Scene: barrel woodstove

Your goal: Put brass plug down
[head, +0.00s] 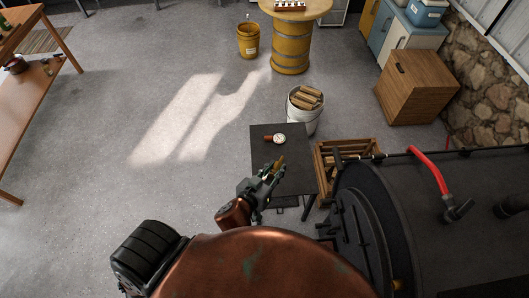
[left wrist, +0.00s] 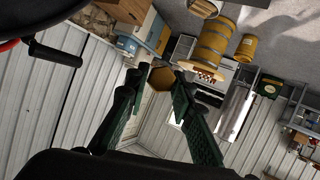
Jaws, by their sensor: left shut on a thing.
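The brass plug (head: 281,161) is held between the fingertips of my left gripper (head: 274,170). In the left wrist view its hexagonal brown-gold end (left wrist: 161,78) shows between the two green-grey fingers (left wrist: 159,70). In the head view, the gripper and plug appear over the lower part of a small dark table (head: 297,168). I cannot tell whether the plug touches the tabletop. My right gripper is not in view.
A round dial gauge (head: 280,138) with a brown part beside it lies on the dark table. The black barrel stove (head: 370,215), a wooden crate (head: 347,150) and a white bucket of firewood (head: 303,112) stand close by. The tabletop's left side is clear.

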